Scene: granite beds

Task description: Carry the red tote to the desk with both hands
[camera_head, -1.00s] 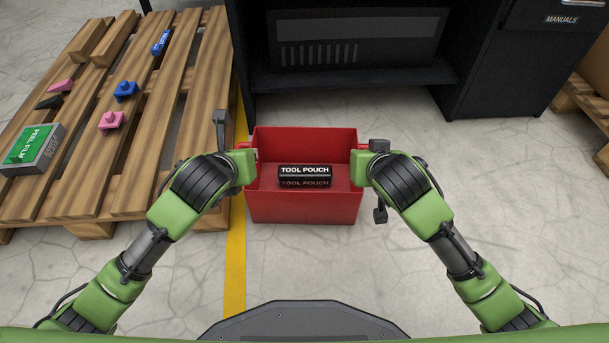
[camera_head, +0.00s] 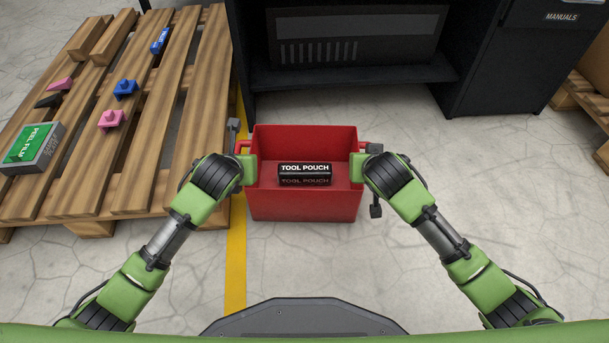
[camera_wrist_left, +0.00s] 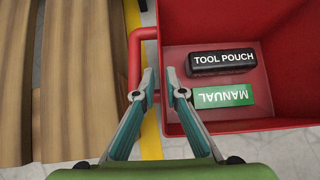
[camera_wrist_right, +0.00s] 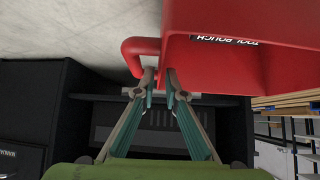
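The red tote (camera_head: 340,203) is upright between my arms, holding a black tool pouch (camera_head: 305,174). In the left wrist view a green manual (camera_wrist_left: 223,97) also lies inside the tote; it is hidden in the head view. My left gripper (camera_wrist_left: 160,74) has its fingers on both sides of the tote's left rim, inside its red side handle (camera_wrist_left: 133,55). My right gripper (camera_wrist_right: 159,74) is closed the same way at the opposite rim, beside the other handle (camera_wrist_right: 133,48). I cannot make out a desk top.
A wooden pallet (camera_head: 155,120) with small blocks and a green-labelled box (camera_head: 33,148) stands close to the left. Black furniture (camera_head: 355,78) and a cabinet marked MANUALS (camera_head: 515,65) are behind the tote. Pale floor (camera_head: 440,170) is clear to the right.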

